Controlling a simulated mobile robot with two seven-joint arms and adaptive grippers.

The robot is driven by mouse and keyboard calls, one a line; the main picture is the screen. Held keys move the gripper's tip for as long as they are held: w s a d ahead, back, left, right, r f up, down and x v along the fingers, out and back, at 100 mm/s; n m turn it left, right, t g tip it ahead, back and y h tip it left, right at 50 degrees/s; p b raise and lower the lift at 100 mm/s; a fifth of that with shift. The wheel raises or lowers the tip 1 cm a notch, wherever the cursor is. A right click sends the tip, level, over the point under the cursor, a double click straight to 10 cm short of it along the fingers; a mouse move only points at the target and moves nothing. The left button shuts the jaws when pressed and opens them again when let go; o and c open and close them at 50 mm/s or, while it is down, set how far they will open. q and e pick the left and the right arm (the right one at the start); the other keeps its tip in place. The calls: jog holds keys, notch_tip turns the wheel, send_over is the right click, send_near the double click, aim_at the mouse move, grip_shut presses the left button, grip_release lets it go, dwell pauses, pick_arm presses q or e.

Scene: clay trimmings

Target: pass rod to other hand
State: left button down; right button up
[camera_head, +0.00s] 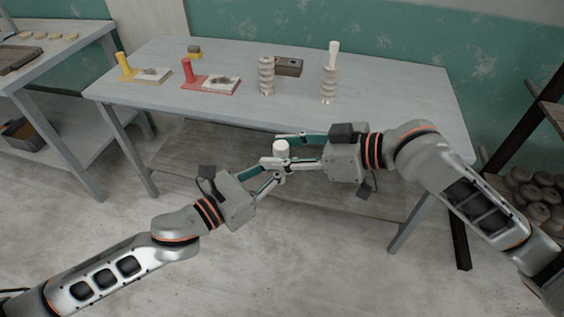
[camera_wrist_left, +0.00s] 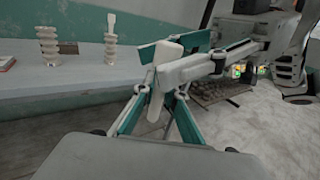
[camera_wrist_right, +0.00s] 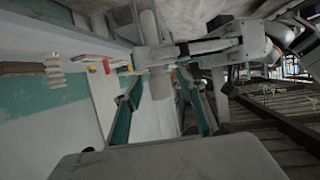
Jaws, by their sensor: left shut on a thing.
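The white rod (camera_head: 282,149) is upright in the air in front of the table. It also shows in the left wrist view (camera_wrist_left: 155,104) and the right wrist view (camera_wrist_right: 159,86). My left gripper (camera_head: 274,165) is shut on the rod's middle. My right gripper (camera_head: 291,150) comes in from the right with its fingers spread. In the right wrist view the rod lies between these open fingers (camera_wrist_right: 158,88), with a gap visible on each side. Contact with the right gripper cannot be seen.
The grey table (camera_head: 215,105) stands behind both grippers. On it are a yellow stand (camera_head: 124,66), a red stand (camera_head: 187,72), a ribbed column (camera_head: 266,78), another ribbed column (camera_head: 328,86) with a white piece on top, and a brown box (camera_head: 289,67). The floor in front is clear.

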jog(key=v, duration=1.2)
jog(key=w+d+f+m+t+h, duration=0.1)
jog(key=w+f+m+t+h, duration=0.15)
jog(key=f, duration=0.65)
jog(key=w+d+f+m+t+h, duration=0.1)
jog(key=w+f+m+t, duration=0.2)
jog(key=f, duration=0.6)
jog(key=s+d+f+m+h, duration=0.1)
jog(key=s+d+f+h, duration=0.1)
jog(key=s+f, duration=0.5)
jog(key=s+d+f+m+h, duration=0.1)
jog(key=s+d+f+h, duration=0.2)
jog(key=s+f, duration=0.5)
notch_tip(320, 180, down, 7)
jog(key=shift+d+f+g+h, duration=0.1)
jog(key=shift+d+g+h, duration=0.15)
jog(key=shift+g+h, duration=0.2)
